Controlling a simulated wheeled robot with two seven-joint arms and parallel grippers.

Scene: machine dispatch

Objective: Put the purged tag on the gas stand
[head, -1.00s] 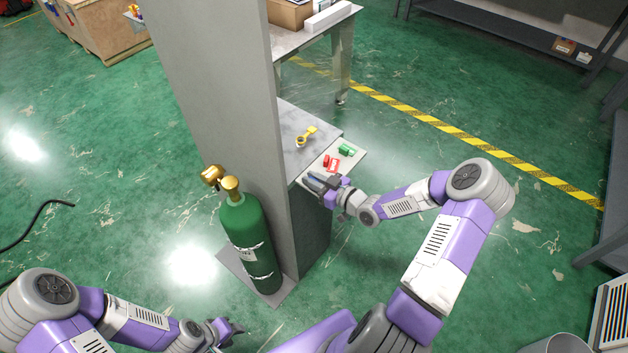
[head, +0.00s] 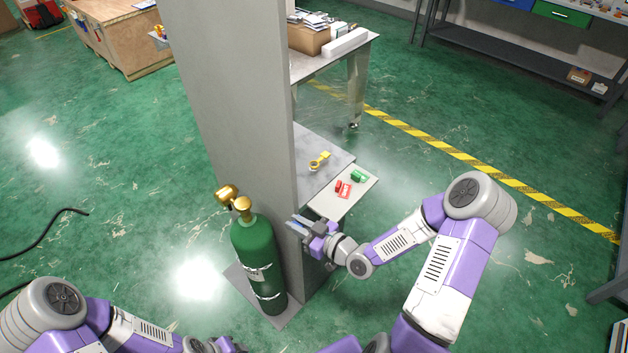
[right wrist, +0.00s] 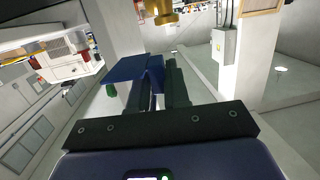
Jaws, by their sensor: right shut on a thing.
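My right gripper (head: 297,226) is shut on a flat blue tag, which shows between the fingers in the right wrist view (right wrist: 132,69); any writing on it cannot be read. The gripper is beside the front edge of the grey panel, right of the green gas cylinder (head: 254,255) and apart from it. The cylinder stands upright on a grey base plate (head: 284,317) and has a brass valve (head: 240,203), with brass also at the top of the right wrist view (right wrist: 165,14). My left gripper is mostly cut off at the bottom edge of the head view.
The tall grey panel (head: 222,90) stands between the cylinder and a low shelf (head: 308,190). A yellow item (head: 320,161) lies on the shelf; red tags (head: 344,189) and a green piece (head: 358,176) lie on a pale board (head: 330,208).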

